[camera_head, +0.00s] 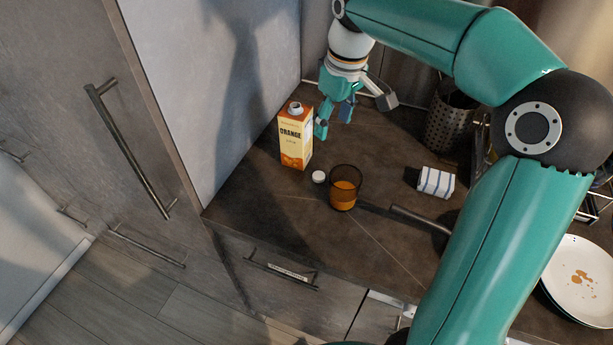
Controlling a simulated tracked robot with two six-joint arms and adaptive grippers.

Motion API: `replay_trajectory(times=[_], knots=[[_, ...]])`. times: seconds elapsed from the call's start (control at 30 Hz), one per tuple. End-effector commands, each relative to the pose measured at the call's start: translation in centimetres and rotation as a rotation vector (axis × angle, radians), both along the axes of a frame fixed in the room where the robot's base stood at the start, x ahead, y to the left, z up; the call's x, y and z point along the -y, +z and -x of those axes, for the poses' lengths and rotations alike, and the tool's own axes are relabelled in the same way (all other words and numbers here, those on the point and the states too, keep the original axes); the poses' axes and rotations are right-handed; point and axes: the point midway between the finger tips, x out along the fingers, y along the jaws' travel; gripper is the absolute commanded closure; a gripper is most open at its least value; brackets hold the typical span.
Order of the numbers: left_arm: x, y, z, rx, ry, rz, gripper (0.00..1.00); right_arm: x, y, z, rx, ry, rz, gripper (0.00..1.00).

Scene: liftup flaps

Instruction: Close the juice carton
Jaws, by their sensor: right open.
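The orange juice carton (294,145) stands upright on the dark counter near the pale wall panel, with a spout on its top. A small white cap (319,177) lies on the counter in front of the carton, apart from it. My right gripper (346,112) is open just right of the carton's upper part, fingers pointing down. One finger is very close to the carton's right side; I cannot tell whether it touches. Nothing shows between the fingers. My left gripper is out of view.
A brown glass (344,190) with orange liquid stands just right of the cap. A striped cloth or sponge (436,182), a perforated holder (450,120) and a stained plate (580,282) are farther right. The counter (290,222) is clear at its front left.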

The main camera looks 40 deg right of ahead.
Motion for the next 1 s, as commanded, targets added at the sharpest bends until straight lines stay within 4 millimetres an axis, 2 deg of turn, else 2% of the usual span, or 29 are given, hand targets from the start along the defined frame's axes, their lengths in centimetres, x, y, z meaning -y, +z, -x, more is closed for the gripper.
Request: replay_trajectory(times=[0.07,0.43,0.57,0.67,1.0], knots=[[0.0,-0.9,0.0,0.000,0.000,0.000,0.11,0.0,-1.0,0.0,0.000,0.000,0.000,0.37],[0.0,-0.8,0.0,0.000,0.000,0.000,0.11,0.0,-0.9,0.0,0.000,0.000,0.000,0.37],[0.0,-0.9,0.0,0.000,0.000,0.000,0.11,0.0,-1.6,-0.1,-0.003,0.000,-0.001,0.37],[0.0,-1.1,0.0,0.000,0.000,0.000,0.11,0.0,-2.9,-0.2,-0.004,0.000,-0.001,0.37],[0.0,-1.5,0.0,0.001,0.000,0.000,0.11,-0.2,-9.8,-1.1,-0.004,0.001,-0.003,0.37]])
